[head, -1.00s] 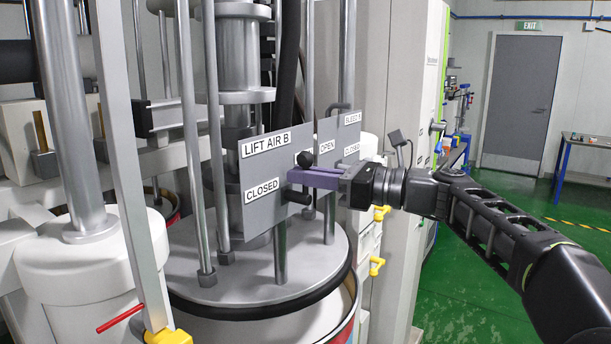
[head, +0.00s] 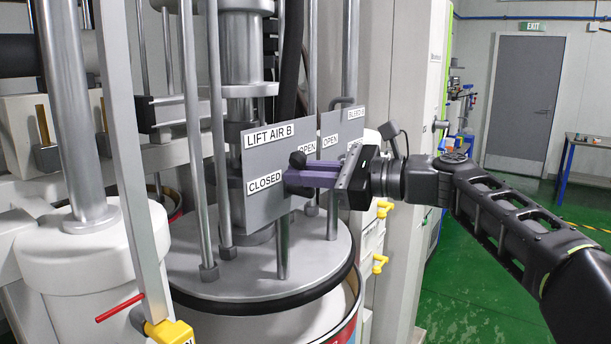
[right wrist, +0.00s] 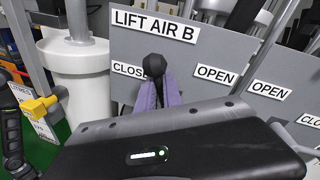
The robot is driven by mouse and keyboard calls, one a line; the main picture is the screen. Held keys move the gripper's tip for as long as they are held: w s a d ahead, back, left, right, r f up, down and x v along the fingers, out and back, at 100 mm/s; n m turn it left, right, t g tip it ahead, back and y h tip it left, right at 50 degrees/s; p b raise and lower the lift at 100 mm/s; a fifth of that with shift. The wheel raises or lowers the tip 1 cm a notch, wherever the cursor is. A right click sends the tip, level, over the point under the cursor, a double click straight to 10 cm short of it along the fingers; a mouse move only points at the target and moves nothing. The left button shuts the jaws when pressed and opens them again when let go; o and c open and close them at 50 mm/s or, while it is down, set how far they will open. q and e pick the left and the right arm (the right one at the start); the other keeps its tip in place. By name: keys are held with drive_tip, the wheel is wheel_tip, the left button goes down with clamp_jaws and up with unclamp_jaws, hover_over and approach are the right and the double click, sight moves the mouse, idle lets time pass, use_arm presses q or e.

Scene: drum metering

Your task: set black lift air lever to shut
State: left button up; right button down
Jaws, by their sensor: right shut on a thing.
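The black lift air lever, with its round knob (head: 297,159), stands on the grey panel (head: 267,157) labelled LIFT AIR B. The knob also shows in the right wrist view (right wrist: 154,66), where it covers the end of the CLOSED label (right wrist: 129,69). The OPEN label (right wrist: 215,74) is clear to its right. My right gripper (head: 289,179), with purple fingers, is shut on the lever just below the knob. The fingers hide most of the lever's shaft.
A second grey panel (head: 342,128), labelled BLEED, stands close behind on the right. The round drum lid (head: 240,275) lies below. Open green floor is at the right.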

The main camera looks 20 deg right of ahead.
drive_tip(key=n+b, duration=0.1)
drive_tip(key=n, duration=0.1)
drive_tip(key=a+f+n+h+b, duration=0.1)
drive_tip(key=n, duration=0.1)
drive_tip(key=s+f+n+b, duration=0.1)
drive_tip(key=b, duration=0.1)
drive_tip(key=shift+a+n, duration=0.35)
drive_tip(key=shift+n, duration=0.05)
drive_tip(key=shift+s+a+f+n+t+h+b, duration=0.15)
drive_tip(key=shift+f+n+h+b, duration=0.25)
drive_tip(key=shift+n+b, duration=0.5)
drive_tip(key=shift+w+a+f+n+t+h+b, duration=0.1)
drive_tip(key=shift+f+n+h+b, duration=0.3)
drive_tip(key=shift+n+b, duration=0.45)
drive_tip(key=shift+s+a+f+n+t+h+b, duration=0.15)
drive_tip(key=shift+f+n+h+b, duration=0.25)
drive_tip(key=shift+n+b, duration=0.45)
drive_tip(key=shift+d, duration=0.1)
drive_tip(key=c, duration=1.5)
unclamp_jaws()
drive_tip(key=shift+r, duration=0.1)
drive_tip(key=v, duration=0.7)
drive_tip(key=shift+s+d+b, duration=0.25)
drive_tip(key=shift+s+b, duration=0.1)
drive_tip(key=shift+b, duration=0.05)
